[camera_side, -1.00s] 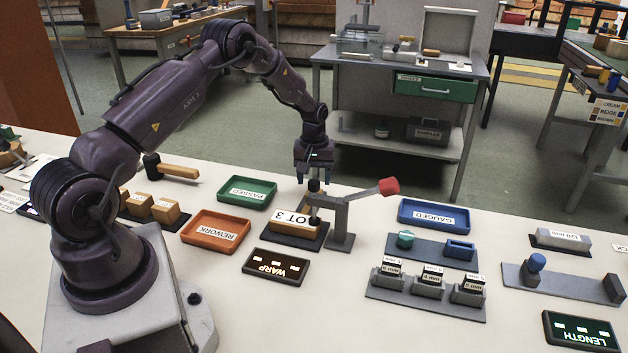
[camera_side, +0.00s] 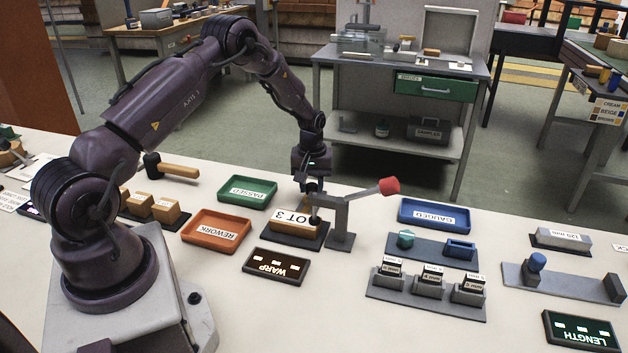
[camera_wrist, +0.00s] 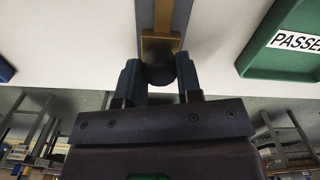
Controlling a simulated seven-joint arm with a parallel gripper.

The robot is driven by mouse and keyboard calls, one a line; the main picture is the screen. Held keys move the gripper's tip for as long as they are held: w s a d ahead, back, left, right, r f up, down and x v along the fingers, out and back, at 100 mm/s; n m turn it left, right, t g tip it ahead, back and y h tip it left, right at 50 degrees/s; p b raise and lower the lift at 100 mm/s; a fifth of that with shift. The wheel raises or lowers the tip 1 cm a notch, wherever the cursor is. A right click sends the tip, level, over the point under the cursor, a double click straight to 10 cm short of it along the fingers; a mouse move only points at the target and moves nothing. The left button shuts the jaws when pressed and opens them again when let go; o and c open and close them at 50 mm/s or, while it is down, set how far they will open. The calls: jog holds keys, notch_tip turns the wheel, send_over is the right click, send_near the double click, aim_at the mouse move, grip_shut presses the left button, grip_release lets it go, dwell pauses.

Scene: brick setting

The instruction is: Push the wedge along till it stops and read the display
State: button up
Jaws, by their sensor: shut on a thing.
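The wedge (camera_wrist: 152,43) is a tan, brass-coloured piece with a round dark knob (camera_wrist: 160,68), on a narrow strip in the wrist view. My gripper (camera_wrist: 160,78) is shut on the knob, one finger on each side. In the side view my gripper (camera_side: 313,186) is low behind the brick marked LOT 3 (camera_side: 289,228), and its fingers mostly hide the knob. The brick lies on a dark plate (camera_side: 318,238) beside the clamp. The WARP display (camera_side: 276,266) lies in front of it, showing white marks that I cannot read as figures.
A grey clamp (camera_side: 341,220) with a red-tipped lever stands close right of the brick. The green PASSED tray (camera_side: 245,198) and orange REWORK tray (camera_side: 214,240) are to the left. The blue GAUGED tray (camera_side: 433,226) and a gauge rack (camera_side: 425,301) are to the right.

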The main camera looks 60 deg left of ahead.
aim_at(310, 188)
jog(key=shift+s+d, duration=0.5)
jog(key=o, duration=0.8)
jog(key=shift+c, duration=0.2)
jog(key=shift+r, duration=0.25)
notch_tip(310, 188, up, 12)
jog(key=shift+r, duration=0.25)
